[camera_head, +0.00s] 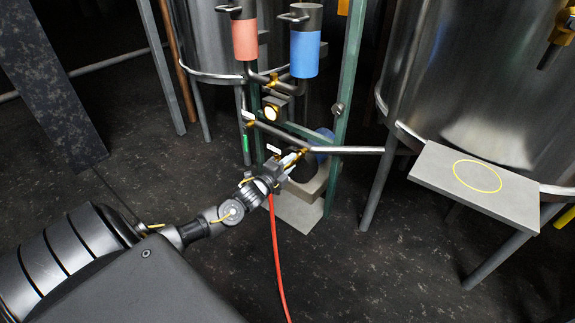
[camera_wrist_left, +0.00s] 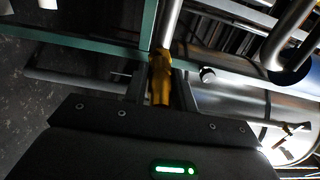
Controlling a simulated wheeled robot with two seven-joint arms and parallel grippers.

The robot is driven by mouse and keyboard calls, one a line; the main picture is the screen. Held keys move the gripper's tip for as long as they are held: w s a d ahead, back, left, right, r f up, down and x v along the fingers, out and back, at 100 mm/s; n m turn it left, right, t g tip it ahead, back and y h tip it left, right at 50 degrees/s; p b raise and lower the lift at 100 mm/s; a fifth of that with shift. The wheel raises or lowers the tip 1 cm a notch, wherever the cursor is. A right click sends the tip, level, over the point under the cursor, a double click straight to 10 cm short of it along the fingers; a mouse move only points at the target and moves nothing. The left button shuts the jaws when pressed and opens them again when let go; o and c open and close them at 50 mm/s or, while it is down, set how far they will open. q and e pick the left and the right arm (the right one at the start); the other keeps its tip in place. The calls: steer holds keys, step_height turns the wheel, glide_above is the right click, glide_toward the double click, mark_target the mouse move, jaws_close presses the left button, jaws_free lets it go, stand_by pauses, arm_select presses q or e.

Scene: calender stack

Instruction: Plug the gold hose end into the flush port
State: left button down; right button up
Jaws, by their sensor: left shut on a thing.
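My left gripper (camera_head: 287,164) reaches in from the left to the piping at the foot of the green frame. It is shut on the gold hose end (camera_wrist_left: 160,88), which shows between its fingers in the left wrist view. The red hose (camera_head: 275,240) hangs down from the gripper to the floor. Brass at the pipe (camera_head: 305,151), just past the fingertips, appears to be the flush port area. The gold end lines up with a grey pipe (camera_wrist_left: 170,22) in the left wrist view. I cannot tell whether it is seated or only close. My right gripper is out of view.
The green frame (camera_head: 349,75) carries a red cylinder (camera_head: 245,40) and a blue cylinder (camera_head: 305,55). A horizontal pipe (camera_head: 350,150) sticks out to the right. Steel tanks stand behind. A grey shelf (camera_head: 440,187) with a yellow ring is at the right. The front floor is mostly clear.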

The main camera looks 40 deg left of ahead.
arm_select(q)
steer(key=shift+w, duration=0.8)
steer(key=c, duration=0.8)
jaws_free()
steer(key=shift+o, duration=0.2)
steer(key=shift+s, duration=0.1)
steer(key=shift+s+r+p, duration=0.1)
steer(key=shift+s+p, duration=0.8)
steer(key=shift+s, duration=0.3)
steer(key=s+p, duration=0.2)
steer(key=s, duration=0.2)
steer(key=shift+s+p, duration=0.25)
steer(key=shift+p, duration=0.1)
steer(key=shift+d, duration=0.1)
